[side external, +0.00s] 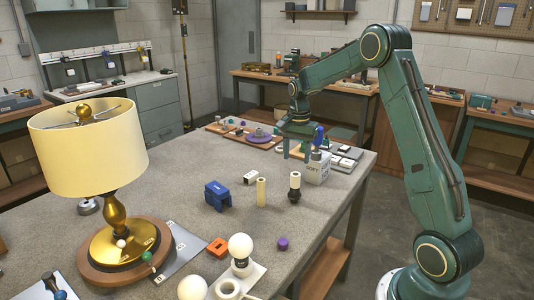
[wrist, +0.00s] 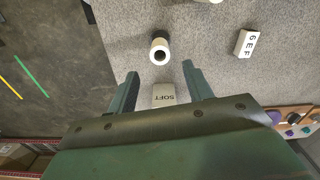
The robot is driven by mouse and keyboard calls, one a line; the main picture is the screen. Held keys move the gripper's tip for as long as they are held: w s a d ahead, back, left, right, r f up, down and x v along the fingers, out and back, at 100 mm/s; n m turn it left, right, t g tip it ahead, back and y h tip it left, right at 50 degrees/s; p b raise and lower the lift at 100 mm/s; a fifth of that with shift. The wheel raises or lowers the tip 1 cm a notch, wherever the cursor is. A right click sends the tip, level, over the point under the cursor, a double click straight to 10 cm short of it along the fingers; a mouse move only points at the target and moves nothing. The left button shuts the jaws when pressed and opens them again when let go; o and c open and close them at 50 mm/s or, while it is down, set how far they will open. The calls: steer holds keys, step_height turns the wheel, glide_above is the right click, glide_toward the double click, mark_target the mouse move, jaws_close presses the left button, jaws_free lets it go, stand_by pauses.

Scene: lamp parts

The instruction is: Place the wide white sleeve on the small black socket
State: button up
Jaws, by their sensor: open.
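A short white sleeve (side external: 295,180) sits upright on a small black socket (side external: 294,195) near the table's right side. In the wrist view, the sleeve's round open top (wrist: 160,53) shows with the black socket (wrist: 159,37) partly visible beyond it. How far down the sleeve sits cannot be told. My gripper (side external: 297,158) is open and empty, above and behind the sleeve in the side view. In the wrist view, my gripper's fingers (wrist: 159,69) are spread wide, and the sleeve appears just ahead of their tips, apart from them.
A white box marked SOFT (side external: 317,168) stands close under my gripper. A cream cylinder (side external: 261,192), a blue block (side external: 217,195) and a small lettered white block (side external: 250,177) stand to the left. A purple piece (side external: 283,243), bulb (side external: 240,247) and lamp (side external: 118,230) are nearer the camera.

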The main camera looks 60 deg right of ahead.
mark_target(295, 175)
step_height(295, 175, up, 4)
steer(key=shift+r, duration=0.15)
stand_by(0.6)
steer(key=s+a+r+n+t, duration=0.1)
steer(key=s+a+r+n, duration=0.35)
steer(key=a, duration=0.35)
steer(key=s+a+r+n+t, duration=0.2)
steer(key=s+a+r+n, duration=0.2)
steer(key=s+a+r, duration=0.3)
steer(key=s+a+f+n+t, duration=0.2)
steer(key=s+a+f+n, duration=0.1)
steer(key=s+a+n, duration=0.4)
steer(key=s+a, duration=0.3)
steer(key=s, duration=0.3)
steer(key=shift+s+n+t, duration=0.3)
steer(key=shift+s+n, duration=0.05)
